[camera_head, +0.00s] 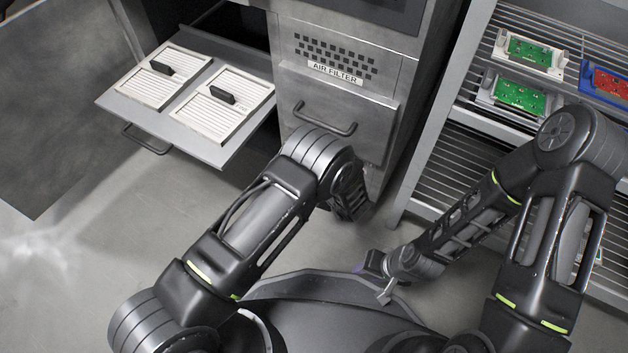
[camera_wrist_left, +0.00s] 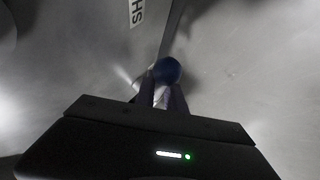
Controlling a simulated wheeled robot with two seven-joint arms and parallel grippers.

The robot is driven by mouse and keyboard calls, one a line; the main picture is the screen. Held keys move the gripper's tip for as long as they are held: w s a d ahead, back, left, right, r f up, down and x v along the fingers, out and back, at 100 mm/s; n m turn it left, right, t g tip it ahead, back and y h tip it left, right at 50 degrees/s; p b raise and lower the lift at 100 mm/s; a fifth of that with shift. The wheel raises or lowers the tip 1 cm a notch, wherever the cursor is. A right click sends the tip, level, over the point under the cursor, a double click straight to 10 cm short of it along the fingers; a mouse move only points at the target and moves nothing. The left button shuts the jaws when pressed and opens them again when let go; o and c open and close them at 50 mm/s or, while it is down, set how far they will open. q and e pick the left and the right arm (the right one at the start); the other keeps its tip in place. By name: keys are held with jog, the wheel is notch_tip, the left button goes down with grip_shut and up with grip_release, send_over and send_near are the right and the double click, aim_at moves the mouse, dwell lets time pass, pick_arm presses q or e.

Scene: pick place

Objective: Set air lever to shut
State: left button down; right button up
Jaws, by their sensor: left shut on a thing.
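The air lever shows in the left wrist view as a round blue knob (camera_wrist_left: 167,70) on a pale stem. My left gripper (camera_wrist_left: 162,95) has its two dark fingers on either side of the stem, just below the knob, and is shut on it. Part of a white label (camera_wrist_left: 137,12) with the letters "SH" shows at the top; the rest is cut off. In the head view the lever and my left fingertips are hidden behind my left arm. My right gripper (camera_head: 376,278) hangs low near my base, away from the cabinet; its finger gap is unclear.
A metal cabinet carries an "AIR FILTER" label (camera_head: 335,73) and a handle (camera_head: 323,120). A pulled-out drawer (camera_head: 190,133) with two white filter panels (camera_head: 220,102) juts out at left. A wire rack (camera_head: 455,165) with circuit boards stands at right.

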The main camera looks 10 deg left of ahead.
pick_arm(q)
jog(key=shift+f, duration=0.15)
dwell(0.3)
jog(key=c, duration=1.4)
grip_release()
jog(key=shift+c, duration=0.2)
jog(key=p+v, duration=0.3)
jog(key=v, duration=0.4)
jog(key=shift+s+d, duration=0.25)
jog(key=shift+d, duration=0.05)
